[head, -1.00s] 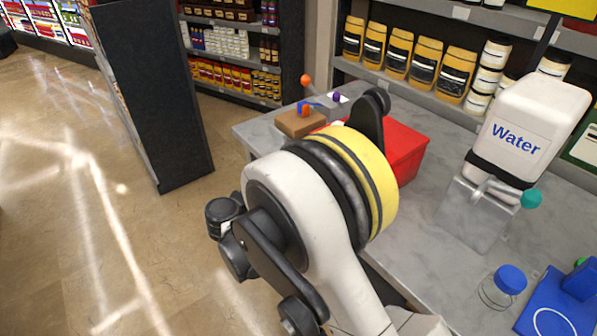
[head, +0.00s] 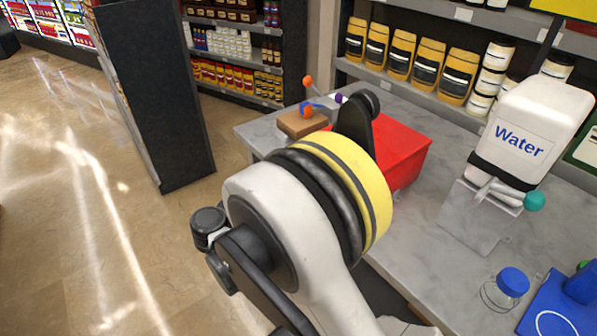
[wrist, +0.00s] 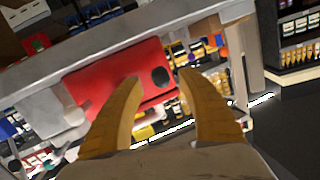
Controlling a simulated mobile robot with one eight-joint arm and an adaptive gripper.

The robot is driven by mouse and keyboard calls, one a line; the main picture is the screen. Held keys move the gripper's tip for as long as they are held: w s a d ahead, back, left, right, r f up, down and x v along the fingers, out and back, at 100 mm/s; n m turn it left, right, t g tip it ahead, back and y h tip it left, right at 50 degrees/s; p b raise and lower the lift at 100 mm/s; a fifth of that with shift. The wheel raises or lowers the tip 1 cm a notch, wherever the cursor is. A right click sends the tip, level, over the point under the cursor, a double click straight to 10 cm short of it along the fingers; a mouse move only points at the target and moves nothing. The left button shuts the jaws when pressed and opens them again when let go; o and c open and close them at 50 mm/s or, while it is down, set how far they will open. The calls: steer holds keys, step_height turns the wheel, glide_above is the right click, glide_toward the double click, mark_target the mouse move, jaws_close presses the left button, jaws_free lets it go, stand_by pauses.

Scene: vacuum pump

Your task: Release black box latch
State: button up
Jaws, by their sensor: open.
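I cannot make out a black box or its latch for certain in either view. In the wrist view, my gripper (wrist: 159,76) has two long yellow-brown fingers spread apart with nothing held between them. Beyond them is a red box-like thing (wrist: 105,85) with a dark round spot (wrist: 161,77) near its right end, in line with the gap. I cannot tell what the spot is. In the head view, a red bin (head: 405,152) stands on the grey counter (head: 410,235), partly hidden by my arm. My gripper cannot be made out there.
A wooden block (head: 300,124) with orange and purple balls stands at the counter's left end. A water container (head: 540,115) on a stand with a teal knob (head: 534,201), a blue-lidded jar (head: 512,283) and a blue tray (head: 550,318) stand right. Shelves are behind.

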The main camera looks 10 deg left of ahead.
steer(key=v, duration=0.8)
steer(key=shift+s+a, duration=0.1)
